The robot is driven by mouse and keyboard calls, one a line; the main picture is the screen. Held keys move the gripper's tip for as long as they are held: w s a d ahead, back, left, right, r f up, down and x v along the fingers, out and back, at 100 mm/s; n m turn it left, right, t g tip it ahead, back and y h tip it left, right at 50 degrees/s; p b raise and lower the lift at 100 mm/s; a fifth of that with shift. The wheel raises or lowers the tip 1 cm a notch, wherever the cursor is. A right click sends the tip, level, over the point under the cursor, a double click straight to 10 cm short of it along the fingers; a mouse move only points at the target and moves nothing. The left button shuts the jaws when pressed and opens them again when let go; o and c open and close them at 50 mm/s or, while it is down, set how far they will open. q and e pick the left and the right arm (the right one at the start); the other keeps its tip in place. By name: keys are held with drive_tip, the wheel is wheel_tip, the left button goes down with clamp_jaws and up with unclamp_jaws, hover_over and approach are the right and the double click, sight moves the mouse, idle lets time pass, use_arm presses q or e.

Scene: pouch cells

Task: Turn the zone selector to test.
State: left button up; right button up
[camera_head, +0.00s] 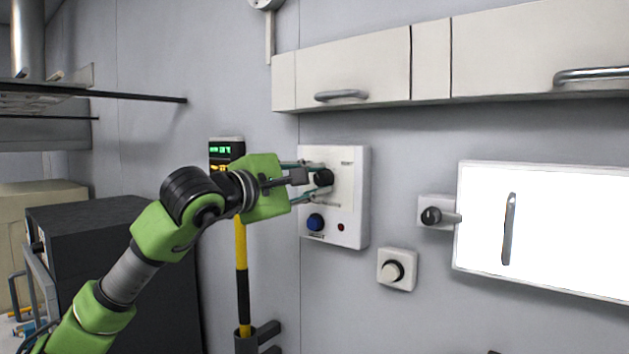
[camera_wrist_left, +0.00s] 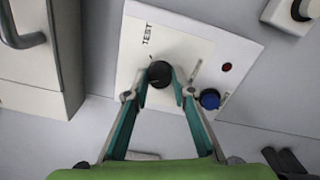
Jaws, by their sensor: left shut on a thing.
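The zone selector is a round black knob (camera_head: 323,177) on a white wall panel (camera_head: 352,205). In the left wrist view the knob (camera_wrist_left: 160,73) sits between my fingertips, with the word TEST printed beside it. My left gripper (camera_head: 318,179) reaches the panel from the left and is shut on the knob; its fingertips also show in the left wrist view (camera_wrist_left: 159,88). The knob's pointer mark cannot be made out. A blue button (camera_head: 315,222) and a small red light (camera_head: 341,227) are below the knob. My right gripper is not in view.
A white box with a dial (camera_head: 396,270) and a bright white panel with a handle (camera_head: 560,230) are to the right. Cream wall cabinets (camera_head: 370,70) hang above. A yellow and black pole (camera_head: 241,260) and a dark box (camera_head: 120,260) are to the left.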

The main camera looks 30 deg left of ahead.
use_arm(q)
drive_tip(key=m, duration=0.3)
drive_tip(key=shift+m, duration=0.4)
drive_tip(key=m, duration=0.3)
drive_tip(key=shift+f+m+p, duration=0.1)
drive_tip(key=shift+m+p, duration=0.2)
drive_tip(key=m, duration=0.5)
drive_tip(key=shift+p, duration=0.4)
drive_tip(key=shift+f+m, duration=0.1)
drive_tip(key=shift+m, duration=1)
drive_tip(key=o, duration=1.1)
